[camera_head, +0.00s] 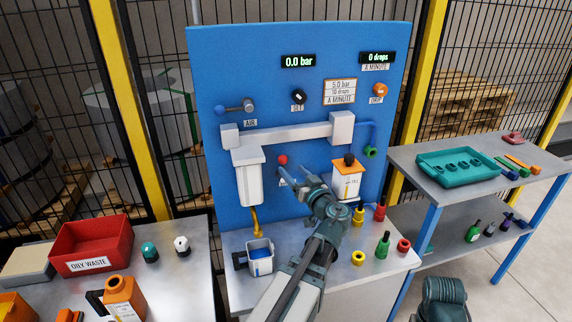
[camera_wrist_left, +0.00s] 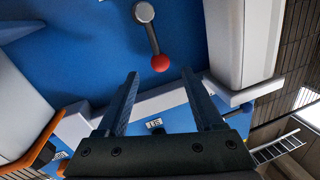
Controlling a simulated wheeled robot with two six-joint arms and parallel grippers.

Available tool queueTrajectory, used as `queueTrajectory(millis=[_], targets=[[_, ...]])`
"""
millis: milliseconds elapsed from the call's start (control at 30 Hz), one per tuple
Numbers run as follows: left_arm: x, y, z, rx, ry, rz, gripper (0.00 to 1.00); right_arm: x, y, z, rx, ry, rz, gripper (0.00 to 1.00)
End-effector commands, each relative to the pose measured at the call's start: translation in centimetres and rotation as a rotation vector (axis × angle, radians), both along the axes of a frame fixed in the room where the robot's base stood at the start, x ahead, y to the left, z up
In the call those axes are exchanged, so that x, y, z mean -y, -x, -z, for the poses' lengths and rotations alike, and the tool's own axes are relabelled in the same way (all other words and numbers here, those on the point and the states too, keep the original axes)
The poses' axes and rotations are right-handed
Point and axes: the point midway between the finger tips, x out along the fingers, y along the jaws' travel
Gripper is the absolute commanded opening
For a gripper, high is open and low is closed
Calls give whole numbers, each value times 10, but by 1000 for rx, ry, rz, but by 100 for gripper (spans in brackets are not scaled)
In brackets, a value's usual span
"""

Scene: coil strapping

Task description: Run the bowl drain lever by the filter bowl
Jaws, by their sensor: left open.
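The bowl drain lever is a short grey arm with a red ball (camera_head: 283,160) on the blue panel. In the left wrist view its red ball (camera_wrist_left: 160,63) is just beyond the fingertips, in line with the gap. Its grey pivot is farther up that picture. The filter bowl (camera_head: 249,184) is a pale body on the panel, left of the lever. It shows at the right of the wrist view (camera_wrist_left: 243,42). My left gripper (camera_head: 290,172) is open and empty, pointing at the panel beside the lever. Contact with the ball cannot be told.
A cup (camera_head: 260,261) with blue inside stands under the bowl's yellow tube. An orange-topped unit (camera_head: 347,182) hangs right of the lever. Bottles and rings stand on the bench at right. A red OILY WASTE bin (camera_head: 92,245) stands on the left table.

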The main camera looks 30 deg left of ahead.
Motion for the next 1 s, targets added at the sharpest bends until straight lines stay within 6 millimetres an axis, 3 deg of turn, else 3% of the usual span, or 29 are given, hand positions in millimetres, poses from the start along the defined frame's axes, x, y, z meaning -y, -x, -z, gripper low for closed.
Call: queueTrajectory(millis=[100, 300, 767, 1000], targets=[[-20, -12, 0, 0, 0, -3, 68, 0, 0, 0, 0, 0, 0, 50], [-39, -23, 0, 0, 1, -1, 68, 0, 0, 0, 0, 0, 0, 50], [-47, -26, 0, 0, 0, 0, 68, 0, 0, 0, 0, 0, 0, 50], [-47, -26, 0, 0, 0, 0, 25, 0, 0, 0, 0, 0, 0, 50]])
